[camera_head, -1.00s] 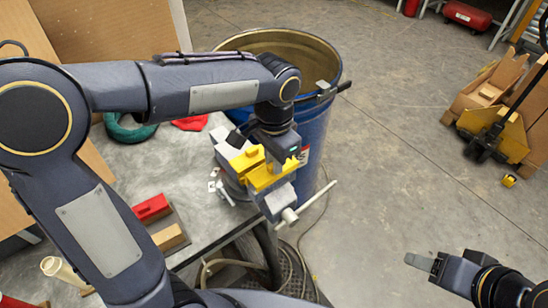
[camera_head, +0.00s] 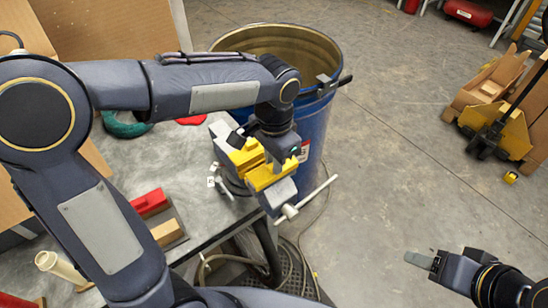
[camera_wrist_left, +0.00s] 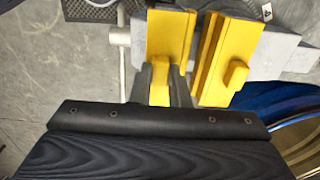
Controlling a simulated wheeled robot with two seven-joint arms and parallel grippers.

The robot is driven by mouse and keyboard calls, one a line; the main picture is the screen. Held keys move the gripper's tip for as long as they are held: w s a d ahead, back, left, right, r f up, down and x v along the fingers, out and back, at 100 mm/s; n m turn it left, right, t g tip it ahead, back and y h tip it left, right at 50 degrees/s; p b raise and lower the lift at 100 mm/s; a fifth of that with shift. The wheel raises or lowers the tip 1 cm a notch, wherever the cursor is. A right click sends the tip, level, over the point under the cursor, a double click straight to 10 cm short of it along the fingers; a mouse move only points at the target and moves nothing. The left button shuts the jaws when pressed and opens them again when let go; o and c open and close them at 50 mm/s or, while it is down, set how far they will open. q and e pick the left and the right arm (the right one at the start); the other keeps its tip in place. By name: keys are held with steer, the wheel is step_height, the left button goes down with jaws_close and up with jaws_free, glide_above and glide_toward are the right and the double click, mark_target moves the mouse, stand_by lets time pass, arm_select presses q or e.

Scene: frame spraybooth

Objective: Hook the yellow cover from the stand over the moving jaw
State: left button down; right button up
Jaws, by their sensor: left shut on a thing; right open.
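A grey vise (camera_head: 282,194) stands at the table's corner, with its pale screw handle (camera_head: 306,198) toward the front. My left gripper (camera_wrist_left: 163,84) is shut on the tab of a yellow cover (camera_wrist_left: 170,32). This cover lies at the moving jaw on the handle side, and it also shows in the head view (camera_head: 271,176). Whether it is fully seated cannot be told. A second yellow cover (camera_wrist_left: 228,62) sits on the other jaw, with a narrow gap between them. My right gripper (camera_head: 420,260) is open and empty at the lower right, far from the vise.
A blue drum (camera_head: 312,125) stands close behind the vise and my left wrist. A red block (camera_head: 150,201) and a wooden block (camera_head: 167,232) lie on the grey table (camera_head: 185,165). A yellow pallet jack (camera_head: 508,132) is far right. The floor between is clear.

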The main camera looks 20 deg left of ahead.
arm_select(q)
steer(key=shift+f, duration=0.15)
steer(key=c, duration=1.3)
jaws_free()
step_height(320, 180, up, 8)
steer(key=shift+f, duration=0.1)
steer(key=s+a+f+n+t+h, duration=0.2)
steer(key=s+a+f+n, duration=0.1)
steer(key=s, duration=0.5)
steer(key=s+a+f+n+t+h, duration=0.1)
steer(key=s+a+f+n+t, duration=0.2)
steer(key=s+a+n, duration=0.3)
steer(key=shift+s+f+t+h, duration=0.3)
steer(key=shift+s+f+h, duration=0.15)
steer(key=shift+s, duration=0.65)
